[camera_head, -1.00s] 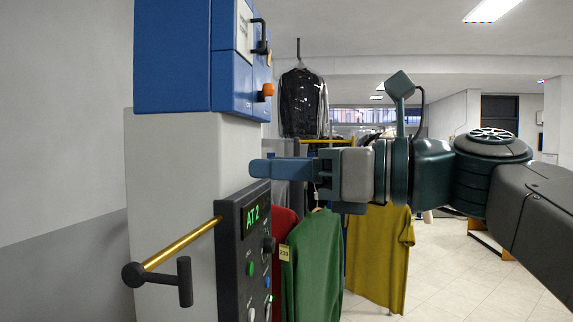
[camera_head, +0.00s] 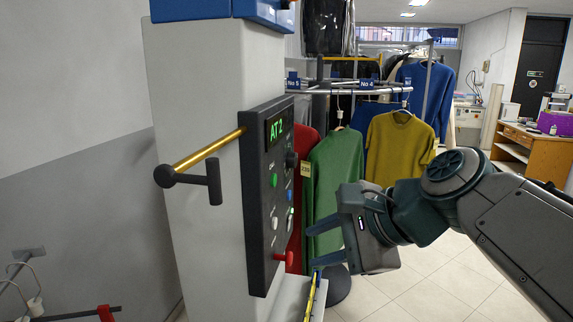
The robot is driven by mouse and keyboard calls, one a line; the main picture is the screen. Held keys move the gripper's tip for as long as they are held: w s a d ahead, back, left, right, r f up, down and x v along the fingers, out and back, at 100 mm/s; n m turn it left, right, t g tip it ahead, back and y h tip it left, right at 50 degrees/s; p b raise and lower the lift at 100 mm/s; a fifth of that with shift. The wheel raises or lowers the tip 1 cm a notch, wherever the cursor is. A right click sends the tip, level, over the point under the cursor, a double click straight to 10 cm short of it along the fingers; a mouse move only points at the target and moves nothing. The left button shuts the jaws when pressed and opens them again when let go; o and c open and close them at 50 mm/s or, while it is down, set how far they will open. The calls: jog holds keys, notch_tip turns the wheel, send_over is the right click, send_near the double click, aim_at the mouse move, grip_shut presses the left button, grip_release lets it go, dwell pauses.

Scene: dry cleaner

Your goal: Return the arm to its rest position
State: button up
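My gripper (camera_head: 312,248) is in front of the garments, just right of the black control panel (camera_head: 265,200). Its two blue-grey fingers point left toward the panel's lower part. They are spread with a clear gap and nothing shows between them. I cannot tell how far the fingertips are from the panel. My arm comes in from the right edge, bent at a dark green joint. The panel's green display reads "AT 2".
A grey column (camera_head: 200,120) carries the panel and a brass bar with a black handle (camera_head: 190,183). A green sweater (camera_head: 335,170) and a yellow shirt (camera_head: 398,150) hang from a rail (camera_head: 345,88). A wooden desk (camera_head: 545,155) stands far right. Open tiled floor lies behind my arm.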

jog(key=s+d+f+n+g+h, duration=0.1)
jog(key=s+d+f+n+h, duration=0.1)
jog(key=f, duration=0.5)
jog(key=s+d+f+n+g+h, duration=0.1)
jog(key=s+d+f+n+h, duration=0.2)
jog(key=f+n, duration=0.4)
jog(key=s+d+f+n+g+h, duration=0.1)
jog(key=s+d+f+n+h, duration=0.1)
jog(key=d+f+n+h, duration=0.1)
notch_tip(320, 180, down, 4)
jog(key=shift+s+d+r+n, duration=0.15)
jog(key=shift+d+n, duration=0.55)
jog(key=shift+n, duration=0.5)
